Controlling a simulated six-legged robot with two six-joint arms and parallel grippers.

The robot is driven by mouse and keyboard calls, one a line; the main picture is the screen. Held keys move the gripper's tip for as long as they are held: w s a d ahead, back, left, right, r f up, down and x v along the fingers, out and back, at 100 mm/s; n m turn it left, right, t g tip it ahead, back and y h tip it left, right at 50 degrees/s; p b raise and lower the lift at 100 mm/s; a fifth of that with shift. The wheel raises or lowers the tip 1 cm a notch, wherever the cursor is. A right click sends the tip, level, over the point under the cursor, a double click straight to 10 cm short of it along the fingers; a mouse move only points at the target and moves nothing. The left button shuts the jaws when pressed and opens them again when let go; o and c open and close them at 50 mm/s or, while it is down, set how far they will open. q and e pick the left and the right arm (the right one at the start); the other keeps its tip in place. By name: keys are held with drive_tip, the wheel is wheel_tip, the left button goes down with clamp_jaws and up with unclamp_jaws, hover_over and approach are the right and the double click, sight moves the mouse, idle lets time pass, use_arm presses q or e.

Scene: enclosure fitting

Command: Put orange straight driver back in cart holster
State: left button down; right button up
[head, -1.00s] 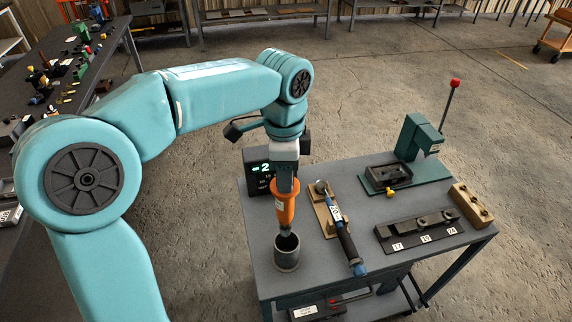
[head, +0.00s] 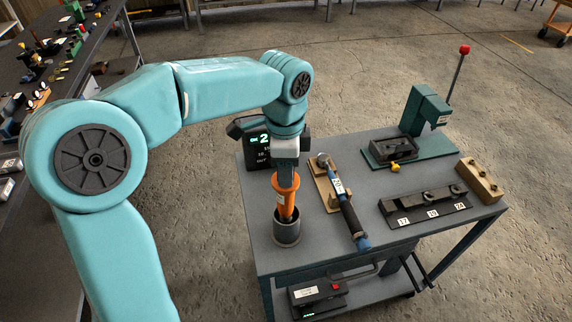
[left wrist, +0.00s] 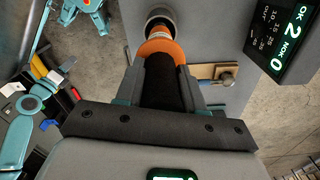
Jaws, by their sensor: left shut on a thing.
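The orange driver (head: 284,200) is upright in the head view, its lower end inside the mouth of the grey cup-shaped holster (head: 287,234) on the cart's left front corner. My left gripper (head: 285,172) is shut on the driver's upper part, above the holster. In the left wrist view the driver's dark body (left wrist: 162,82) lies between the fingers, with its orange part (left wrist: 161,48) beyond them and the holster (left wrist: 159,15) at the far end. The driver's tip is hidden inside the holster. My right gripper is not in view.
On the cart top (head: 300,258), a torque wrench (head: 345,212) lies just right of the holster. A display box (head: 258,148) stands behind the gripper. A numbered black rack (head: 425,206), a wooden block (head: 480,181) and a green press (head: 420,125) stand farther right.

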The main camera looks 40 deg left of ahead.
use_arm(q)
wheel_tip(320, 180, down, 3)
drive_tip(key=shift+w+d+r+b, duration=0.1)
drive_tip(key=shift+w+r+b, duration=0.05)
drive_tip(key=shift+b, duration=0.7)
drive_tip(key=shift+f+b, duration=0.45)
drive_tip(key=shift+f, duration=0.3)
drive_tip(key=c, duration=0.6)
unclamp_jaws()
